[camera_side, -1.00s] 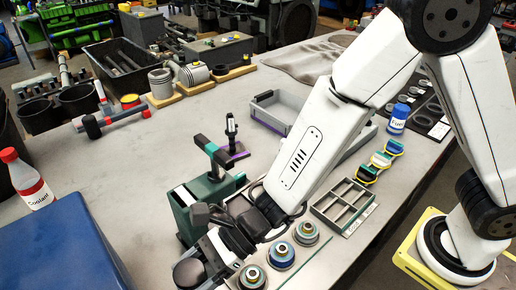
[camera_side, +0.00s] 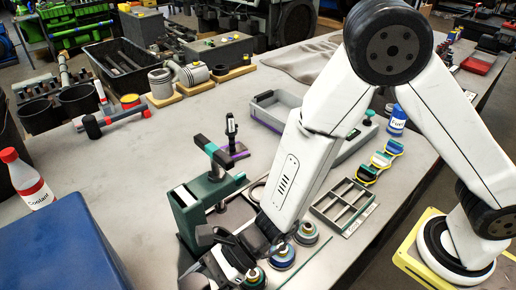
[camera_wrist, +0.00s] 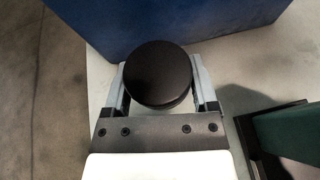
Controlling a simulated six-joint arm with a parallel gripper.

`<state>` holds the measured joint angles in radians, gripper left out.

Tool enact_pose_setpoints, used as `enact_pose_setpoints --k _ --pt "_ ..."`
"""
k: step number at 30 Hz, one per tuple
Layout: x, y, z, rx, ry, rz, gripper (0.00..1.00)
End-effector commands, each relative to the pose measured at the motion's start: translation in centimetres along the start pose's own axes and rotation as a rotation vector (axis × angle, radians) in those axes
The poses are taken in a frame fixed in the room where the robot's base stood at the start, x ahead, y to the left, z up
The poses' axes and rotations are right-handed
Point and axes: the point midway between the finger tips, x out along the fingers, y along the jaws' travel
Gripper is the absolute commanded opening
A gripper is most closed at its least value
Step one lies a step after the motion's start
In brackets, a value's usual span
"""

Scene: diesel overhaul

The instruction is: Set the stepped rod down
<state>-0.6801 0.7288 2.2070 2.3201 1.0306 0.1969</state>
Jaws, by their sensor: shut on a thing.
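The stepped rod (camera_wrist: 158,75) shows in the wrist view as a broad black disc, seen end-on. My gripper (camera_wrist: 158,85) is shut on it, with one grey finger on each side of the disc. The rest of the rod below the disc is hidden, so I cannot tell whether its lower end touches anything. In the side view my gripper is low, at the bottom edge of the picture, in front of the green press. Its fingers and the rod are mostly cut off or hidden there.
The green press (camera_side: 207,203) stands close beside my gripper. A blue box (camera_side: 70,250) is to the left. Ringed round parts (camera_side: 281,256) and a divided tray (camera_side: 344,206) are to the right. The table left of the press (camera_side: 120,180) is clear.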

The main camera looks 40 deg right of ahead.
Motion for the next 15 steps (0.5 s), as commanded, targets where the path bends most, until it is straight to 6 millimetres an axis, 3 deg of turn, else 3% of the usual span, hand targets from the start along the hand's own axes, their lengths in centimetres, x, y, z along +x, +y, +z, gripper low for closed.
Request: enact_pose_setpoints --k 7,15 --pt "0.8 -0.1 -1.7 0.000 -0.004 -0.001 0.00" --pt "1.0 -0.1 -2.1 -0.002 -0.006 -0.001 0.00"
